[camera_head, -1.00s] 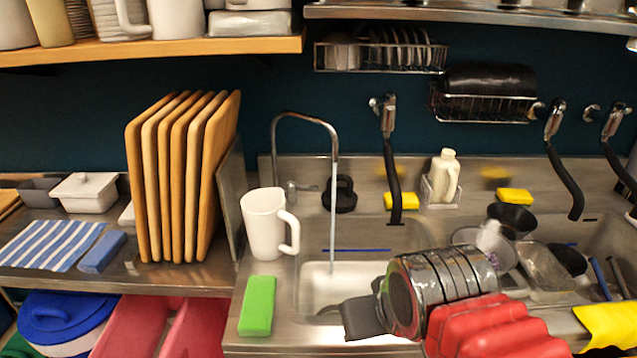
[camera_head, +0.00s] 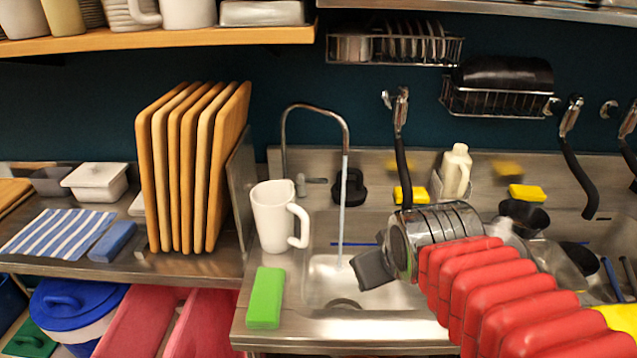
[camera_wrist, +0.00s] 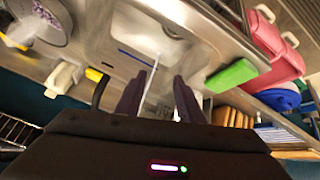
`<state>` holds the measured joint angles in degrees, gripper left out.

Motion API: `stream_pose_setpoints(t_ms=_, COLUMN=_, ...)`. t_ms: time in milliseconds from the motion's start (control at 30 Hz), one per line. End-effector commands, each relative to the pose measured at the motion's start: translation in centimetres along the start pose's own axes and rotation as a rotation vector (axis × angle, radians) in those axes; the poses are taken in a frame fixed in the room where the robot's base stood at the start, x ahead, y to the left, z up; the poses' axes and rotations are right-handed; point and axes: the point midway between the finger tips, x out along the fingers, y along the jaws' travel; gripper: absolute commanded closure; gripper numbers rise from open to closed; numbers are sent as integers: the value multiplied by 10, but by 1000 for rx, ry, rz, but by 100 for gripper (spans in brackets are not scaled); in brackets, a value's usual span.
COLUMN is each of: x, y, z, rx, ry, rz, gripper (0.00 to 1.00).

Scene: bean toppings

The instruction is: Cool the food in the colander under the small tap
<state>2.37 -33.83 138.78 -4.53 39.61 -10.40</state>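The small tap (camera_head: 316,112) is a thin arched steel spout at the left end of the sink (camera_head: 322,290). A water stream (camera_head: 343,200) runs from it into the left basin. The colander (camera_wrist: 42,24) shows at the upper left of the wrist view as a pale, cut-off round vessel with dark beans and white steam. In the head view my arm largely hides it. My gripper (camera_head: 368,270) is over the left basin, right of the stream. Its dark fingers (camera_wrist: 157,82) are apart with nothing held; the stream shows beyond them in the wrist view.
A white mug (camera_head: 275,218) and green sponge (camera_head: 265,297) stand left of the basin. Wooden boards (camera_head: 190,170) are farther left. A soap bottle (camera_head: 457,172), black bowl (camera_head: 522,216) and yellow sponges (camera_head: 527,193) lie behind and right of my arm. The left basin looks clear.

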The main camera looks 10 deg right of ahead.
Motion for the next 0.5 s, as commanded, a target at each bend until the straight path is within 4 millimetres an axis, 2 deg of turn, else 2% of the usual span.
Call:
stream_pose_setpoints(t_ms=100, x=16, y=15, z=-29, rx=-95, ry=44, rz=37, gripper=66)
stream_pose_setpoints(t_ms=500, x=71, y=54, z=-120, rx=-439, ry=194, rz=160, gripper=66)
